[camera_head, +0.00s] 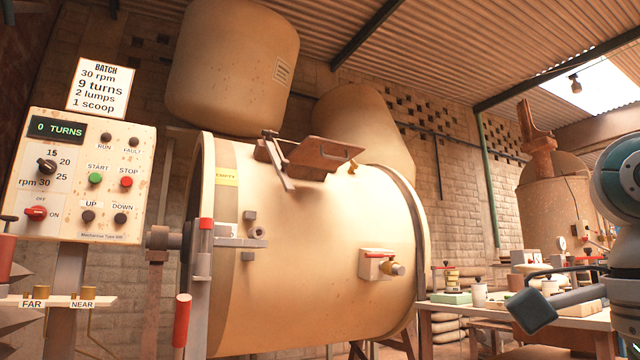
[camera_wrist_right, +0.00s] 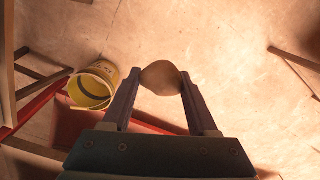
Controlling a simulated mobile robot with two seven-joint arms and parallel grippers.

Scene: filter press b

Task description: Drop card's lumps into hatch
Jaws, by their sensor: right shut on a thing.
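The batch card (camera_head: 97,89) above the control panel reads 30 rpm, 9 turns, 2 lumps, 1 scoop. The drum (camera_head: 310,265) carries a hatch on top, with its brown lid (camera_head: 322,157) raised and tilted; the opening itself is hidden from this low angle. In the right wrist view my right gripper (camera_wrist_right: 160,82) is shut on a rounded grey-brown lump (camera_wrist_right: 160,75), held between its fingertips above the floor. In the head view part of my right arm (camera_head: 622,185) shows at the right edge, away from the drum. My left gripper is not in view.
The control panel (camera_head: 80,178) shows 0 TURNS. A cluttered workbench (camera_head: 570,318) stands right of the drum. In the right wrist view a yellow bucket (camera_wrist_right: 94,86) stands beside a red frame (camera_wrist_right: 45,107). A red-tipped lever (camera_head: 182,320) stands before the drum.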

